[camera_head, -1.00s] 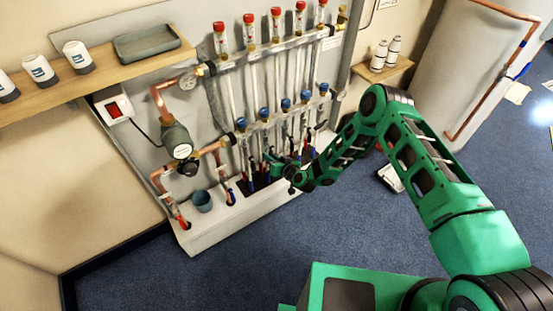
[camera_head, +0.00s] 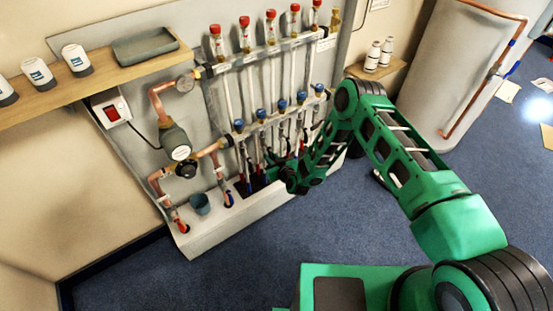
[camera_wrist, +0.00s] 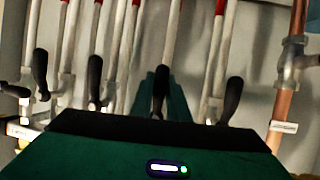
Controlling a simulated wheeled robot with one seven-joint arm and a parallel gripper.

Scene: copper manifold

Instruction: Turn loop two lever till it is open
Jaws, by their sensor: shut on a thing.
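In the wrist view, a row of black levers sits on thin pipes. My gripper (camera_wrist: 162,96) has its green fingers around one black lever (camera_wrist: 159,82), the second from the copper pipe, and is shut on it. This lever lies roughly along its pipe, slightly slanted. Its pivot end is hard to make out. The lever (camera_wrist: 232,98) nearest the copper pipe stands free to the right. Two more levers (camera_wrist: 95,80) (camera_wrist: 40,72) are free to the left.
The grey manifold (camera_head: 270,122) has blue-capped valves and red-topped gauges. A wooden shelf (camera_head: 95,75) is above.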

